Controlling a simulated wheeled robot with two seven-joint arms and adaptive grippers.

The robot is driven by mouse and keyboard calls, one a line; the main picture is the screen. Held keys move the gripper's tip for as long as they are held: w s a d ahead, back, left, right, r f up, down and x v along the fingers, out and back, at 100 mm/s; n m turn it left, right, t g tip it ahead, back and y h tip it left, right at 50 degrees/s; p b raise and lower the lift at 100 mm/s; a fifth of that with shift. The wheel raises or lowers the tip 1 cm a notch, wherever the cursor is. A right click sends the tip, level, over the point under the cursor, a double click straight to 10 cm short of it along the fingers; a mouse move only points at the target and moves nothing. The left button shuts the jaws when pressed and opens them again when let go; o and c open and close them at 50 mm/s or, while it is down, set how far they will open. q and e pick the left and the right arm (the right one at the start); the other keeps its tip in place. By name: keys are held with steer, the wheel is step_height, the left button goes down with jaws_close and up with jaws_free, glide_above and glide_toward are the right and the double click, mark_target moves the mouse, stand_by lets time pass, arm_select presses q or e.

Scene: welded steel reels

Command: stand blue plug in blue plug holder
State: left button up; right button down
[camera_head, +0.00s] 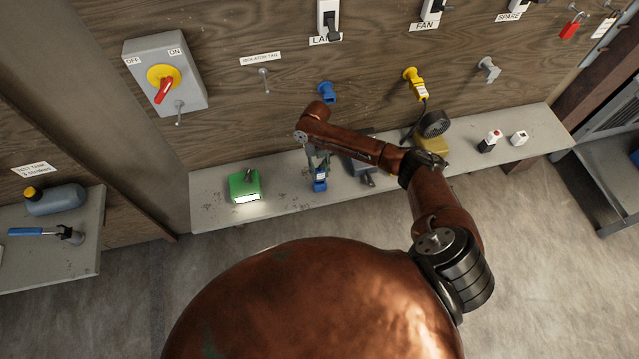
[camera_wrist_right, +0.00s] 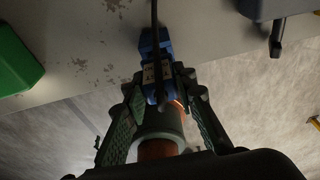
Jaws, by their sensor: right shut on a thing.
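The blue plug (camera_head: 320,183) is held in my right gripper (camera_head: 317,163) over the grey wall shelf. In the right wrist view, the blue plug (camera_wrist_right: 155,64) lies between the two fingers of the right gripper (camera_wrist_right: 160,88), with a pale label facing the camera and a dark cable running off the top edge. The fingers are shut on it. In the head view, a blue fitting (camera_head: 326,92) is fixed to the wooden wall above the gripper, apart from the plug; it looks like the blue plug holder. My left gripper is not in view.
The shelf (camera_head: 215,210) carries a green box (camera_head: 245,186) left of the plug, a dark grey device (camera_head: 360,165) close on its right, and a yellow-based lamp (camera_head: 432,138) farther right. A yellow plug (camera_head: 413,82) is on the wall. Shelf between green box and plug is clear.

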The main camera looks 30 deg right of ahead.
steer(key=shift+w+b+x, duration=0.25)
steer(key=shift+b+x, duration=0.55)
steer(key=shift+x, duration=0.45)
stand_by(0.7)
steer(key=c, duration=1.5)
jaws_free()
steer(key=shift+f, duration=0.1)
steer(key=shift+s+a+r+p+v, duration=0.1)
steer(key=shift+s+p+v, duration=0.2)
steer(key=shift+p+v, duration=1.1)
steer(key=shift+s+a+r+p+v, duration=0.1)
steer(key=shift+s+p+v, duration=0.2)
steer(key=shift+p+v, duration=1.15)
steer(key=shift+s+a+p+v, duration=0.1)
steer(key=shift+s+p+v, duration=0.25)
steer(key=shift+p+v, duration=1)
steer(key=shift+d+r+b, duration=0.15)
steer(key=shift+r+b, duration=0.1)
steer(key=shift+b, duration=0.05)
